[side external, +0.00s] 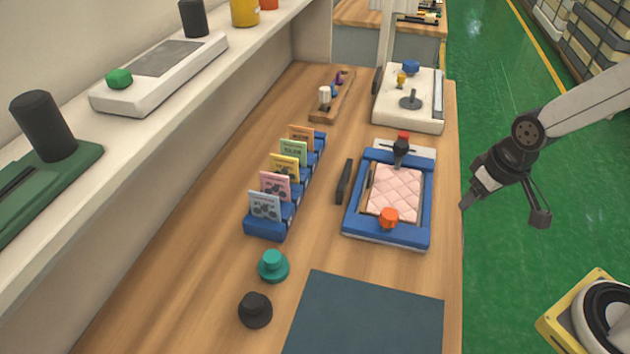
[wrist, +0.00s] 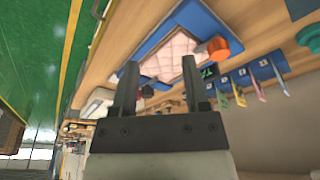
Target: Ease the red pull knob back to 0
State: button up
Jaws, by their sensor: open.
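The red pull knob (side external: 403,137) is small and sits at the far end of the blue frame (side external: 352,212), partly behind a black clamp-like part (side external: 400,150). A scale or the 0 mark is too small to read. A pink quilted pad (side external: 395,190) lies in the frame, with an orange knob (side external: 388,216) at its near edge. My gripper (side external: 503,212) is open and empty, right of the table edge and apart from the frame. In the wrist view, the pink pad (wrist: 170,55) and orange knob (wrist: 218,48) show beyond my open fingers (wrist: 159,65).
A blue rack (side external: 268,228) of several cards stands left of the frame, with a black bar (side external: 343,181) between. A white box with a lever (side external: 410,115) is behind. Teal (side external: 272,267) and black (side external: 255,310) knobs and a dark mat (side external: 365,320) are nearer.

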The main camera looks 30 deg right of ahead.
jog(key=shift+o, duration=0.2)
jog(key=shift+o, duration=1.3)
jog(key=m+g, duration=0.2)
jog(key=m, duration=1.3)
send_near(404, 134)
jog(key=s+a, duration=0.3)
jog(key=s, duration=0.1)
jog(key=shift+s+a, duration=0.25)
jog(key=shift+a, duration=0.1)
jog(key=w+d+m, duration=0.1)
jog(key=w+d+f+m, duration=0.1)
jog(key=w+m, duration=0.1)
jog(key=w+d+f+m, duration=0.1)
jog(key=shift+w+d+m+g, duration=0.1)
jog(key=shift+w+m+g, duration=0.2)
jog(key=shift+w+d+f+m, duration=0.15)
jog(key=shift+w+d+m, duration=0.1)
jog(key=shift+d+m, duration=0.05)
